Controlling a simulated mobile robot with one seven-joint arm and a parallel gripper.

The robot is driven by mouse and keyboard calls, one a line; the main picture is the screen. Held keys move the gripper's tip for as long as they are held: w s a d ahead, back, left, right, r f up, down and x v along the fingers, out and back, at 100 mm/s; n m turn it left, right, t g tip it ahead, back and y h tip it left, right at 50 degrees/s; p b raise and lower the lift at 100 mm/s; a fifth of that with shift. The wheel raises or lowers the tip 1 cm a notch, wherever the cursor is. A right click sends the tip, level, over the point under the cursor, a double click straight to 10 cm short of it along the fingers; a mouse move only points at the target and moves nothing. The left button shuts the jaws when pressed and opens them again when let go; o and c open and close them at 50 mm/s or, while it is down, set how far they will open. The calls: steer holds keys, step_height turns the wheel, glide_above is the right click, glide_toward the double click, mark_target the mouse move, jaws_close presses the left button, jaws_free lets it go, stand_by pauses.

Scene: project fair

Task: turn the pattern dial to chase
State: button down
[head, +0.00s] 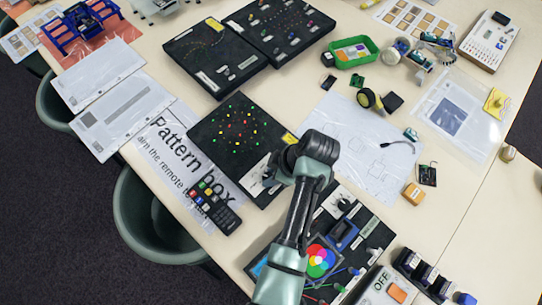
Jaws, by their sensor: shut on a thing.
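The pattern box (212,124) is a black board with small red, yellow and green lights in its upper part. A white label panel (255,183) with dark marks is at its lower right. My gripper (272,174) reaches in from the bottom and is down at the right part of this panel, shut on the pattern dial. The dial itself is hidden behind the gripper and wrist, so its pointer and setting cannot be read.
A remote (217,211) lies left of the board on the "Pattern box" sheet (168,135). Another black panel with coloured circles (318,258) is close below my arm. A green tray (373,60) and loose parts lie farther right.

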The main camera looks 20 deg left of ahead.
stand_by(0.4)
steer(key=c, duration=0.5)
jaws_free()
steer(key=v, duration=1.3)
steer(key=shift+a, duration=0.1)
